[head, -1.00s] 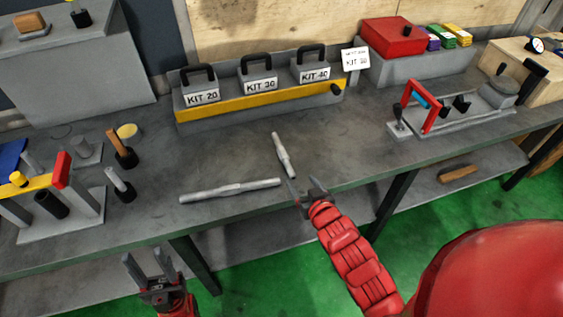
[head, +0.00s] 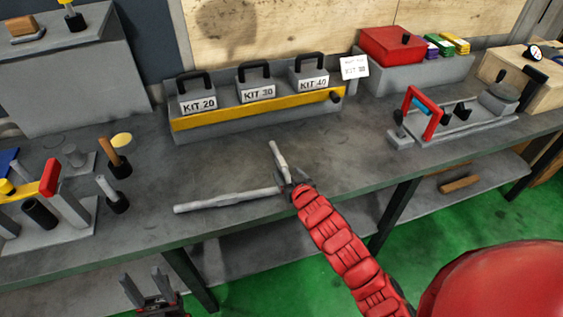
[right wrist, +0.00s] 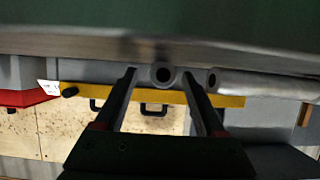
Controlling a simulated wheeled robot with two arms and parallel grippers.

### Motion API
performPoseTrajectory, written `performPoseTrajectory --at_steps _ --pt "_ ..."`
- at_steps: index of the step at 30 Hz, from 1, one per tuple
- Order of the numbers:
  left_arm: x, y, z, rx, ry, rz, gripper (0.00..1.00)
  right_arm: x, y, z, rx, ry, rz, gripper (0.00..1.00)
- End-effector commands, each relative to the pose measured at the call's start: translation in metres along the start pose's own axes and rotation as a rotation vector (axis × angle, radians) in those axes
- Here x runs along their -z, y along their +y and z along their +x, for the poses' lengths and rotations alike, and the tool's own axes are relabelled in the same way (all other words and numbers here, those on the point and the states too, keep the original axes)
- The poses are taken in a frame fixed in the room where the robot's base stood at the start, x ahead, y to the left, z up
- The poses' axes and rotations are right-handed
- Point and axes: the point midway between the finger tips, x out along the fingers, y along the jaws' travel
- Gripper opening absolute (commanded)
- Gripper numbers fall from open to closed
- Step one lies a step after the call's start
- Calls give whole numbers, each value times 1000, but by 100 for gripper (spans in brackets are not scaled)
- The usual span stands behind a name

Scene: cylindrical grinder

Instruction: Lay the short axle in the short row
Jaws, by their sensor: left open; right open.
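The short axle (head: 277,156) is a thin grey stepped rod lying on the grey bench, its near end at my right gripper. My right gripper (head: 288,181) is open at the bench's front edge. A longer grey axle (head: 220,201) lies to the left, its right end close to my right gripper; it also shows in the right wrist view (right wrist: 260,84). My left gripper (head: 144,285) is open and empty, below the bench edge. I cannot tell which place is the short row.
A rack with a yellow front bar (head: 255,108) holds blocks marked KIT 20, KIT 30 and KIT 40. A fixture with a red handle (head: 421,111) stands right. Posts and a red-ended yellow bar (head: 32,190) stand left. The bench between is mostly clear.

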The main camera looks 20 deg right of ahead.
Motion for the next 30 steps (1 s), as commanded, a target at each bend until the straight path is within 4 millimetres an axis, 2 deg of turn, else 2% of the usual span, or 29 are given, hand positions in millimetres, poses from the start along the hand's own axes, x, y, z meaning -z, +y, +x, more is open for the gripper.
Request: performPoseTrajectory --at_steps 4,12,24,30 --pt "0 0 2 0 0 0 50 0 -1 11 2 0 0 72" --pt "0 0 2 0 0 0 50 0 0 12 1 1 0 72" --pt "0 0 2 0 0 0 50 0 0 12 1 0 0 0" --pt "0 0 2 0 0 0 50 0 0 12 0 0 0 0"
